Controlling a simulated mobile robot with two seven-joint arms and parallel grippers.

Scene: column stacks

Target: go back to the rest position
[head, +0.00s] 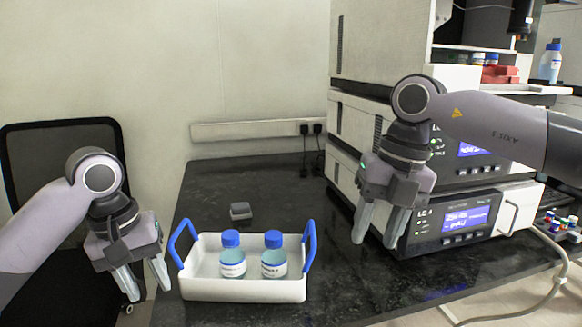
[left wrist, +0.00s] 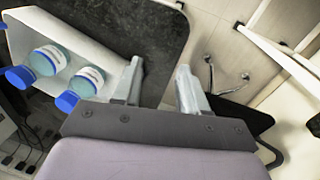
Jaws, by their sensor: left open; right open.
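My left gripper (head: 146,280) is open and empty, held beside the left end of the white tray, with its fingers pointing down. Its spread fingers also show in the left wrist view (left wrist: 160,88) with nothing between them. My right gripper (head: 376,232) is open and empty, raised to the right of the tray in front of the stacked instruments. The white tray (head: 245,291) with blue handles stands on the dark bench. Two blue-capped bottles stand upright in it, a left one (head: 232,262) and a right one (head: 274,262).
A small grey block (head: 240,211) lies on the dark bench (head: 345,290) behind the tray. The stacked instruments (head: 468,215) stand behind my right gripper. A dark mesh chair (head: 60,150) is at the left. Small coloured-cap vials (head: 556,222) sit at the far right.

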